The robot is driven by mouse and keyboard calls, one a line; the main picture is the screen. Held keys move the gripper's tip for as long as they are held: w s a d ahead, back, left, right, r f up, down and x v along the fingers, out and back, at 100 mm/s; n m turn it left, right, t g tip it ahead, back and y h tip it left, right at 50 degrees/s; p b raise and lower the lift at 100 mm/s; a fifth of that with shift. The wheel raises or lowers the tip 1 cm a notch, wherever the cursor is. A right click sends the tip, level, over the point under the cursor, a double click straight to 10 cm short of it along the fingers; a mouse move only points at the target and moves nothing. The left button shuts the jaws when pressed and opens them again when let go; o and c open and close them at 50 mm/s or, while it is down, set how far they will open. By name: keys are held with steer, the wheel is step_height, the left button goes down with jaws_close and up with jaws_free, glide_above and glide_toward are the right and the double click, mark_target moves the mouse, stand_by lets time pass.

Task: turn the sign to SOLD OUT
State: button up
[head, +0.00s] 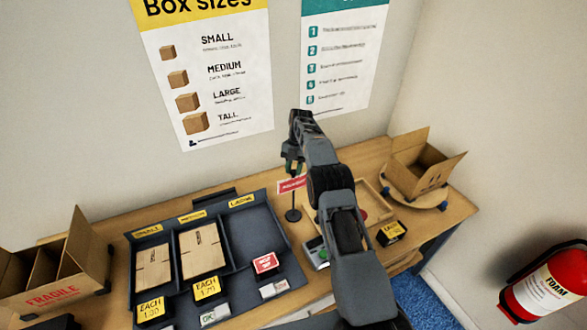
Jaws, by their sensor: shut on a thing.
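A small red and white sign (292,185) stands on a thin dark post with a round base, behind the right end of the dark bin tray. Its lettering is too small to read, so I cannot tell which face it shows. My gripper (292,167) is right at the sign's top edge, pointing down, and it is shut on the sign. The arm reaches in from the lower right and the fingertips are small and partly dark.
The dark bin tray (265,240) holds cartons in two compartments; the LARGE one is empty, with a red card (265,263) in front. An open carton (425,165) stands right, a FRAGILE carton (60,272) left. A fire extinguisher (545,285) hangs right.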

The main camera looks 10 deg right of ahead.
steer(key=o, duration=0.9)
steer(key=shift+r, duration=0.1)
step_height(320, 180, up, 3)
steer(key=shift+r+b, duration=0.1)
steer(key=shift+b, duration=0.2)
steer(key=shift+s+r+b, duration=0.1)
steer(key=shift+s+b, duration=0.25)
steer(key=shift+b, duration=0.4)
steer(key=s+r+b, duration=0.7)
steer(key=s+r, duration=0.2)
steer(key=s, duration=0.4)
steer(key=shift+s+r, duration=0.2)
